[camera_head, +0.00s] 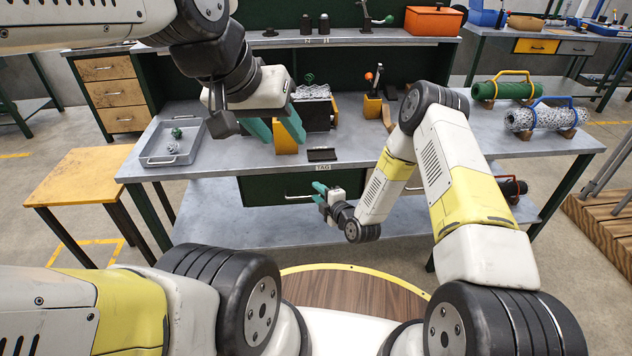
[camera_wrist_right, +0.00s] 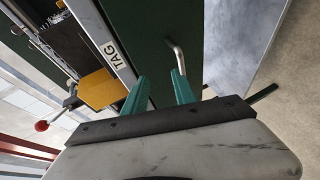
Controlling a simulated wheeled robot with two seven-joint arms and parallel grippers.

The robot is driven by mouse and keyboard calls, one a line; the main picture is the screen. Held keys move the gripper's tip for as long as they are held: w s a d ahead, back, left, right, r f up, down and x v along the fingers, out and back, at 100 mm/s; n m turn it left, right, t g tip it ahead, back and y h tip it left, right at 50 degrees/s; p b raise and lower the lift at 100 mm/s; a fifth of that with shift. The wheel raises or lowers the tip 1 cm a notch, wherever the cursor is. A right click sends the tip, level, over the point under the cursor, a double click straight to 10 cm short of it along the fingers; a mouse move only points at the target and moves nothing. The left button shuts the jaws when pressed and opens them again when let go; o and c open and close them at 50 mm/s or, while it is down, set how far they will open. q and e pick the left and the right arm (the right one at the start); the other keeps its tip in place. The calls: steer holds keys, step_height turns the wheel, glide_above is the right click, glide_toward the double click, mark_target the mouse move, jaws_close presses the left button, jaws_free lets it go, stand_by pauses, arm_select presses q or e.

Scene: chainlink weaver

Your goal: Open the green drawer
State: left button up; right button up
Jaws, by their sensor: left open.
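The dark green drawer (camera_head: 262,190) is under the front edge of the grey workbench, below the TAG label, and looks shut. Its metal bar handle (camera_head: 297,196) shows on its front; the handle (camera_wrist_right: 179,56) also appears in the right wrist view. My right gripper (camera_head: 316,191) is in front of the drawer, beside the right end of the handle. Its teal fingers (camera_wrist_right: 157,82) are apart, with the handle near one fingertip; I cannot tell whether they touch. My left gripper (camera_head: 280,131) is open and empty above the bench.
A grey tray (camera_head: 153,159) with small parts is at the bench's left. A yellow block (camera_head: 285,138), black holder (camera_head: 322,155) and joystick stand (camera_head: 373,105) are on the bench. Mesh rolls (camera_head: 540,117) lie at the right. A yellow-topped stool (camera_head: 82,176) stands left.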

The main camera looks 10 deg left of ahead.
mark_target(304, 197)
steer(key=s+f, duration=0.3)
steer(key=f, duration=0.1)
steer(key=shift+n+t+y, duration=0.3)
steer(key=shift+n, duration=0.1)
steer(key=x, duration=0.8)
steer(key=shift+s+a+r, duration=0.2)
steer(key=shift+s+a, duration=0.05)
steer(key=shift+a, duration=0.1)
jaws_close()
stand_by(0.5)
